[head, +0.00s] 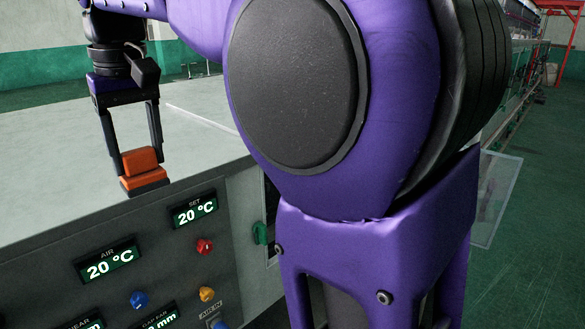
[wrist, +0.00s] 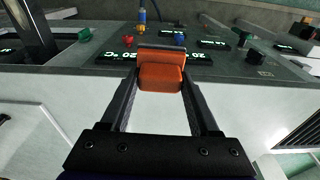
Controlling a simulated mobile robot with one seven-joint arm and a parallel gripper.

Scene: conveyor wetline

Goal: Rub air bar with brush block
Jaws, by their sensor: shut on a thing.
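The brush block (head: 142,168) is orange with a dark bristle base. My gripper (head: 138,155) is shut on it, one finger on each side, with the dark base pointing down. The block hangs by the front edge of the pale machine top; whether it touches the top is unclear. In the wrist view the orange block (wrist: 161,76) sits between the fingertips of my gripper (wrist: 160,84), seen against the control panel. I cannot pick out the air bar with certainty in either view.
The machine top (head: 60,160) is broad, pale and mostly clear. Below its front edge is a control panel (head: 150,245) with lit displays, coloured knobs and a green knob (head: 261,233). My purple arm hides much of the head view. Open green floor (head: 530,230) lies at right.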

